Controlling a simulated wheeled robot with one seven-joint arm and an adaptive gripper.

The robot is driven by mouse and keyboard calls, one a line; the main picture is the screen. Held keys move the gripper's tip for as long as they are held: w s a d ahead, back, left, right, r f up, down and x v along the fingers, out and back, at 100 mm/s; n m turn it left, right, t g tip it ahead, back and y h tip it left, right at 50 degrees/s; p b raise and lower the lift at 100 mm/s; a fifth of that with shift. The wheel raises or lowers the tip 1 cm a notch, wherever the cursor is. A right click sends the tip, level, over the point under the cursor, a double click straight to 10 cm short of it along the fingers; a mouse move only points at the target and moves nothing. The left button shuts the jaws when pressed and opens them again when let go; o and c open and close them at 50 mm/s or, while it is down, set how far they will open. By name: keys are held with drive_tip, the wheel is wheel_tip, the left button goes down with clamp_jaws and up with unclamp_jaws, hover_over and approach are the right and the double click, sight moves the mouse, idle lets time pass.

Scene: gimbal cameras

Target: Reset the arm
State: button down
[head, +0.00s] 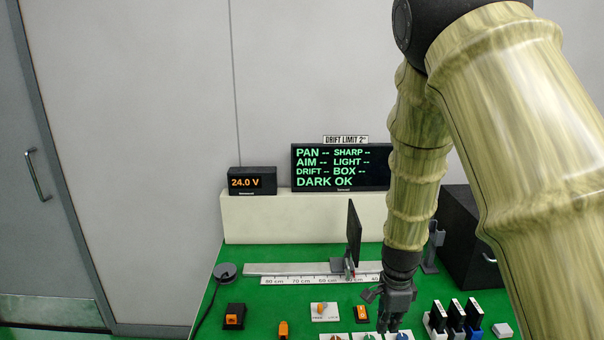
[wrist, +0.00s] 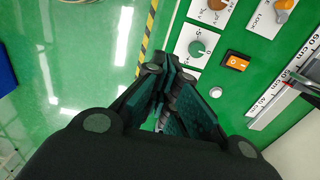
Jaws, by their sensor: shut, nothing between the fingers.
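My arm comes down from the upper right in the head view. My gripper (head: 392,325) points down over the front part of the green bench (head: 240,262), just above the row of dial plates. In the wrist view my gripper (wrist: 158,122) is shut, its fingers together with nothing between them. A green dial (wrist: 197,48) on a white plate and an orange rocker switch (wrist: 236,62) lie on the bench beyond the fingers. My gripper hides part of the dial row in the head view.
A rail with a dark upright panel (head: 354,233) crosses the bench behind my gripper. A display (head: 340,167) and a 24.0 V readout (head: 252,181) stand on a white ledge. A black box (head: 466,235) stands right. Open floor (wrist: 85,60) lies past the striped edge.

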drive_tip(key=s+d+f+n+h, duration=0.15)
drive_tip(key=s+f+n, duration=0.25)
drive_tip(key=s+f, duration=0.45)
drive_tip(key=s+d+f+n, duration=0.2)
drive_tip(key=s+f+n, duration=0.25)
drive_tip(key=f, duration=0.65)
drive_tip(key=s+a+f+n, duration=0.1)
drive_tip(key=s+f+n, duration=0.3)
drive_tip(key=s, duration=0.6)
drive_tip(key=s+f+n+y, duration=0.1)
drive_tip(key=s+f+n, duration=0.3)
drive_tip(key=s, duration=0.7)
drive_tip(key=shift+a+f+n, duration=0.35)
drive_tip(key=shift+f, duration=0.4)
drive_tip(key=shift+y, duration=0.25)
